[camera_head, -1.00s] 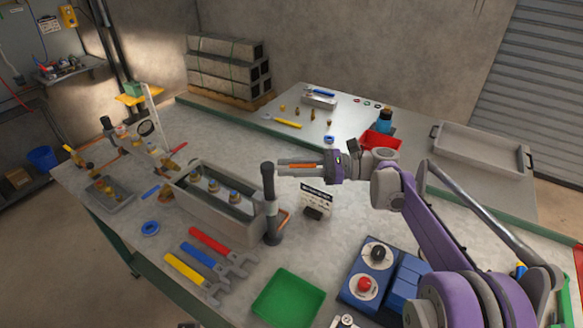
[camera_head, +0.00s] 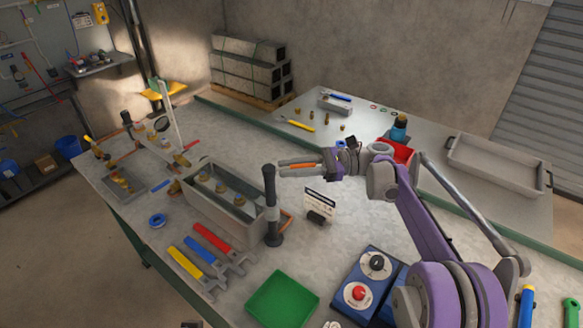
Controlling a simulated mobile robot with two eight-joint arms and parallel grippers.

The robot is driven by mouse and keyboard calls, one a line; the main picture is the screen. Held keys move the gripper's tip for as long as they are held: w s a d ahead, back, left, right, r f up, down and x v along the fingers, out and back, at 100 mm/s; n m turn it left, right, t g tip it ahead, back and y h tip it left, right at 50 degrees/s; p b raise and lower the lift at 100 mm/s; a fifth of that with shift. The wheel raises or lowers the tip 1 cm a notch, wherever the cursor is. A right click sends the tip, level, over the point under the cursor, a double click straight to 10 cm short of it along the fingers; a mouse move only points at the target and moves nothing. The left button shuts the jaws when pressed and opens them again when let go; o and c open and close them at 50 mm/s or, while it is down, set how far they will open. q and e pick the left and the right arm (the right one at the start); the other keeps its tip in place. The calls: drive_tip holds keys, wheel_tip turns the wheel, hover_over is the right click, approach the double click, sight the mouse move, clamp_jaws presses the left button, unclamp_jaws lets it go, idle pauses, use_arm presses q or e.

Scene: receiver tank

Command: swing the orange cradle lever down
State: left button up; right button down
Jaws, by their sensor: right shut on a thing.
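My right gripper (camera_head: 299,167) reaches in from the right with its fingers pointing left, above the bench. It is shut on an orange bar, which looks like the orange cradle lever (camera_head: 298,165); only a strip of it shows between the fingers. The fingertips appear close beside the top of an upright black post (camera_head: 270,205) with a grey collar; I cannot tell whether they touch. A lower orange rod (camera_head: 287,219) shows behind the post by the grey trough (camera_head: 222,215). Whether it joins the held bar is unclear. My left gripper is not in view.
The trough holds several brass-coloured fittings. A small sign (camera_head: 320,202) stands right of the post. Red, blue and yellow-handled wrenches (camera_head: 203,254), a green tray (camera_head: 282,299) and a blue button box (camera_head: 365,280) lie in front. Open bench lies behind the post.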

drive_tip(key=c, duration=0.8)
unclamp_jaws()
drive_tip(key=shift+o, duration=0.2)
drive_tip(key=w+d, duration=0.1)
drive_tip(key=d, duration=0.9)
drive_tip(key=shift+w+d+b, duration=0.3)
drive_tip(key=shift+d+b, duration=0.1)
